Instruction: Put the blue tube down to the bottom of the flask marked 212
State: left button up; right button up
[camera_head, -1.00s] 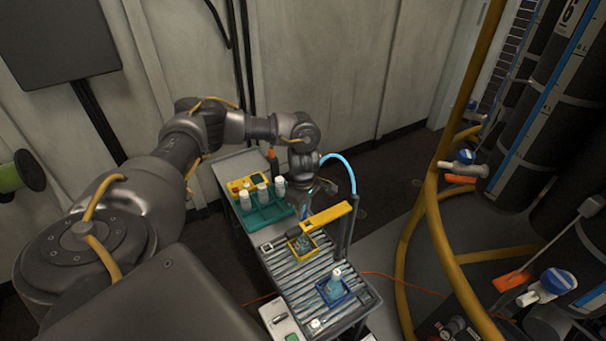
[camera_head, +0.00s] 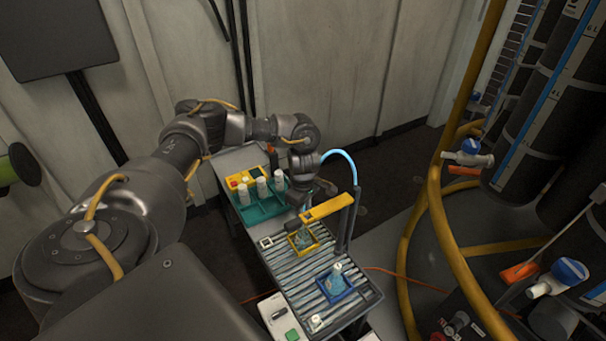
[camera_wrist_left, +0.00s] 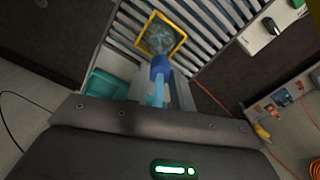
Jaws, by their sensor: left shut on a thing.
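The light blue tube (camera_head: 343,157) arcs from a dark upright post over to my left gripper (camera_head: 303,203). My left gripper is shut on the tube; its fingers are partly hidden in the head view. In the left wrist view the tube (camera_wrist_left: 157,92) runs between the fingers (camera_wrist_left: 160,88), with a darker blue piece (camera_wrist_left: 160,66) at the fingertips. A glass flask (camera_wrist_left: 160,40) stands in a yellow square frame (camera_head: 304,252), just beyond the blue piece. Another flask (camera_head: 337,279) stands in a blue frame (camera_head: 350,290). I cannot read a 212 on either. My right gripper is not in view.
A yellow bar (camera_head: 327,208) reaches from the post (camera_head: 350,225) over the yellow frame. A teal rack (camera_head: 258,212) with several white-capped bottles is behind. The ribbed deck (camera_head: 318,262) is bare between the frames. Yellow pipes (camera_head: 436,230) and dark cylinders stand at right.

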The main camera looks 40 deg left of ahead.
pick_arm(q)
jog(key=shift+f+b, duration=0.4)
jog(key=shift+f, duration=0.15)
dwell(0.4)
jog(key=o, duration=1.5)
jog(key=shift+r, duration=0.2)
jog(key=shift+r+p, duration=2.05)
jog(key=shift+r, duration=0.85)
jog(key=shift+s, duration=0.1)
